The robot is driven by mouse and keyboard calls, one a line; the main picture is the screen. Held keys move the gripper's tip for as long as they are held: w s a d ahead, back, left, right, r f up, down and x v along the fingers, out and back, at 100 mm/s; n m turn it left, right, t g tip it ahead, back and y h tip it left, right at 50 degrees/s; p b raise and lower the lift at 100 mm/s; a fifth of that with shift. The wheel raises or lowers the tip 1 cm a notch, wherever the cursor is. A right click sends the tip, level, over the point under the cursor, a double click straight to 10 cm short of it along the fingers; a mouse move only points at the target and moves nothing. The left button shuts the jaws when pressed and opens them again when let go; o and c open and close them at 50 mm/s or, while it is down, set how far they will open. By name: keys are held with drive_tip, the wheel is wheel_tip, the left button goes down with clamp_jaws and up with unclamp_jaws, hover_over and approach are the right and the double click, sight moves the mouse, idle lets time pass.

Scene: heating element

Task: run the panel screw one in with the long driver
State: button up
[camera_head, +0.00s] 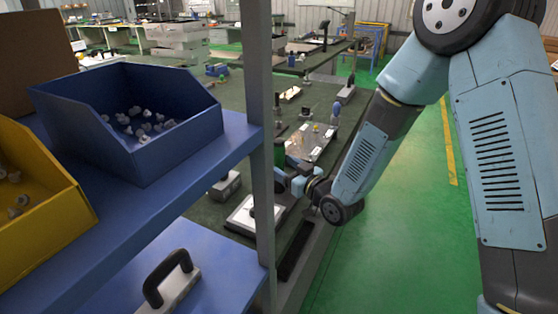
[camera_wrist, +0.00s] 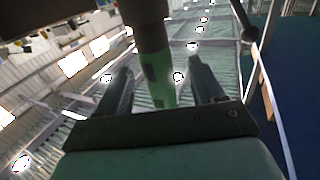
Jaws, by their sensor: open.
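My gripper (camera_wrist: 160,82) is open in the wrist view, with one finger on each side of a green and black cylinder. This cylinder (camera_wrist: 155,60) looks like a driver handle; I cannot tell whether it is the long driver or whether the fingers touch it. In the head view my gripper is low over the near part of the bench, partly behind a grey shelf post. A small green part (camera_head: 280,153) shows beside that post. A pale panel (camera_head: 318,147) with small upright parts lies on the bench beyond the gripper. Panel screw one cannot be made out.
A grey shelf post (camera_head: 260,120) stands close to the bench. Blue (camera_head: 150,130) and yellow (camera_head: 30,180) bins of small parts sit on the shelf at left. A white plate (camera_head: 245,215) with a dark knob lies near the bench's front. Green floor (camera_head: 400,240) is clear at right.

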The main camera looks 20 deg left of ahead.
sight(275, 158)
drive_tip(key=x, duration=0.5)
drive_tip(key=shift+w+d+r, duration=0.1)
drive_tip(key=shift+w+r, duration=0.05)
drive_tip(key=shift+r, duration=0.1)
clamp_jaws()
idle(0.4)
